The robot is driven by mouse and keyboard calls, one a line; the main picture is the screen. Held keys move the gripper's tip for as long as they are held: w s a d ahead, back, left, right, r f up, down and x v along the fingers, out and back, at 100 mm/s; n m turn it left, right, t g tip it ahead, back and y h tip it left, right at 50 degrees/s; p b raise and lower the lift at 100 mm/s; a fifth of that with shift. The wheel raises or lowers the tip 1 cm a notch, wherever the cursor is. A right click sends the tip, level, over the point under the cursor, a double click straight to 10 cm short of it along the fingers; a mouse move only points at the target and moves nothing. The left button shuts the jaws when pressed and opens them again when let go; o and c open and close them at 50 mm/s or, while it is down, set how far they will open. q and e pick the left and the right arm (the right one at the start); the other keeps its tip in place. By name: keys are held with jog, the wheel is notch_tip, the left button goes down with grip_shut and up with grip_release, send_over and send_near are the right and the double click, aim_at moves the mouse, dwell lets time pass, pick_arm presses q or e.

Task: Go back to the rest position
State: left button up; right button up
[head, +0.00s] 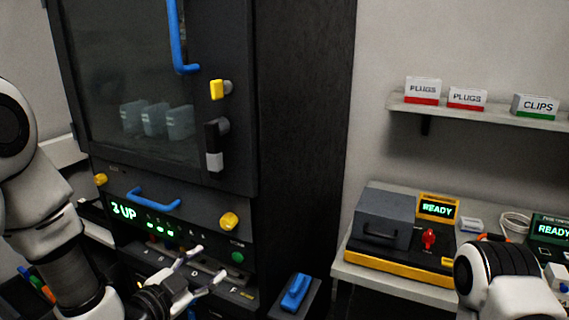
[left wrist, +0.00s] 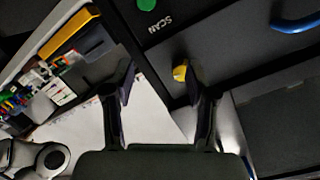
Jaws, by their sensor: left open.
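My left gripper (head: 208,266) is open and empty in front of the lower panel of the dark cabinet (head: 305,120). Its fingers point to the right in the head view. In the left wrist view its two fingers (left wrist: 160,85) stand apart with nothing held between them. A yellow knob (left wrist: 180,73) shows beyond them, near the right finger. My right arm (head: 495,275) shows at the lower right of the head view; its gripper is out of the frame.
The cabinet front carries a blue drawer handle (head: 155,198), a yellow knob (head: 229,221) and a green button (head: 237,257). A blue switch (head: 295,292) stands right of the gripper. A grey box (head: 382,218) sits on the right-hand table. A shelf (head: 480,112) holds labelled boxes.

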pick_arm(q)
jog(key=s+a+f+n+g+y, duration=0.15)
jog(key=s+f+g, duration=0.35)
jog(key=f, duration=0.9)
jog(key=s+f+n+g+y, duration=0.1)
jog(key=s+f+n+g, duration=0.15)
jog(key=s+f, duration=0.85)
jog(key=s+a+f+n+g+y, duration=0.3)
jog(key=s+f+n+g, duration=0.4)
jog(key=s+f, duration=0.3)
jog(key=shift+s+a+f, duration=0.3)
jog(key=shift+s+a, duration=0.1)
jog(key=shift+s, duration=0.4)
jog(key=shift+w+g, duration=0.1)
jog(key=shift+g, duration=0.15)
